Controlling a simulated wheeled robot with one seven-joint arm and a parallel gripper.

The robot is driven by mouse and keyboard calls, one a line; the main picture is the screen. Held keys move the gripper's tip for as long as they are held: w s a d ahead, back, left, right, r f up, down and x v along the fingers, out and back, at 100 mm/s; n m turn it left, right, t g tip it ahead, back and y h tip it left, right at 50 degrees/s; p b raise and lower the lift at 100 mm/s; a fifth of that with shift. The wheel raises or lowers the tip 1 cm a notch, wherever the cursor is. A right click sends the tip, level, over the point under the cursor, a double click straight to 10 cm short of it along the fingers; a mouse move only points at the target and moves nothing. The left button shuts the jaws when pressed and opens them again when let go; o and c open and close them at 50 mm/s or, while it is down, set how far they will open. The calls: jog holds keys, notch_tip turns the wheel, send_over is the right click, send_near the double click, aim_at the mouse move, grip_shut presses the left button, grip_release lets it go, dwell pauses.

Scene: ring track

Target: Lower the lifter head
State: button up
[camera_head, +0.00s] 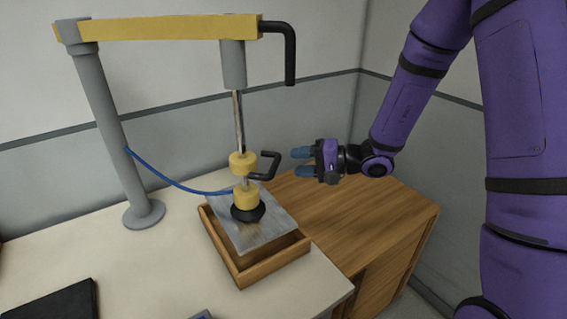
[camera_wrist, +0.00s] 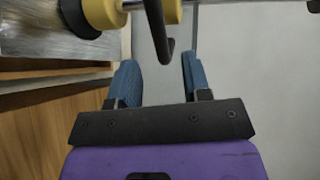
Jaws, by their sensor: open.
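The lifter head, with yellow collars (camera_head: 244,164) and a black suction cup (camera_head: 248,212), hangs on a shiny rod from the yellow boom (camera_head: 170,28). Its cup is at the top of a grey metal plate (camera_head: 273,229), seemingly touching it. A black handle (camera_head: 267,169) sticks out from the head to the right. My gripper (camera_head: 301,162) is open and empty, to the right of the handle with its blue fingers pointing left. In the wrist view the handle (camera_wrist: 158,30) lies ahead, between the lines of the two fingers (camera_wrist: 160,78), apparently short of contact.
The plate lies over a wooden tray (camera_head: 262,272) on the pale table (camera_head: 165,262). A grey post (camera_head: 108,130) and blue hose (camera_head: 170,182) stand left. A second black handle (camera_head: 290,50) hangs from the boom's end. A wooden cabinet (camera_head: 355,215) stands below my gripper.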

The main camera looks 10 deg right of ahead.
aim_at(258, 178)
jog(key=shift+v, duration=1.1)
jog(key=shift+s+f, duration=0.1)
jog(key=shift+f, duration=0.1)
jog(key=shift+s, duration=0.15)
jog(key=shift+a+r, duration=0.15)
jog(key=x, duration=1)
jog(key=shift+a, duration=0.35)
